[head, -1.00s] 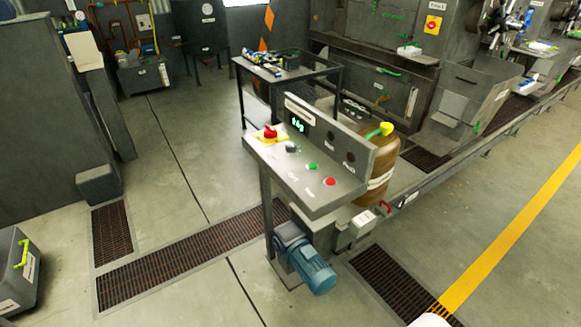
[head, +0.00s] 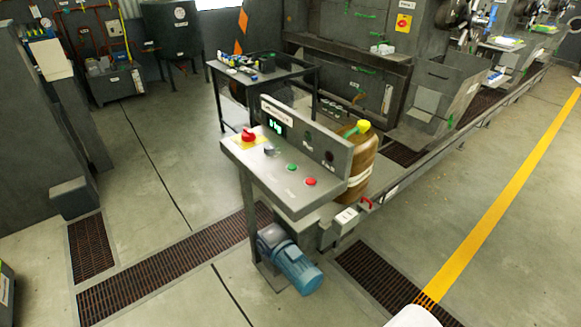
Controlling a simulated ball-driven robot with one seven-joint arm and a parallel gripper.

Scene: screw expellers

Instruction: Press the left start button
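A grey control panel (head: 291,193) stands on a post near the middle of the head view. On its sloped top are a red mushroom button (head: 248,134) on a yellow plate, a dark knob (head: 269,149), a green button (head: 292,167) and a red button (head: 310,182). The label text by the buttons is too small to read. A raised board behind them carries a lit green display (head: 275,124). My gripper is not in view; a rounded white shape at the bottom edge may be part of my arm.
A blue motor (head: 290,262) sits low beside the panel's post. A brown drum (head: 358,164) stands behind the panel. A dark table (head: 285,72) with small items is farther back. Floor grates (head: 388,282) lie around; open floor is at left and right.

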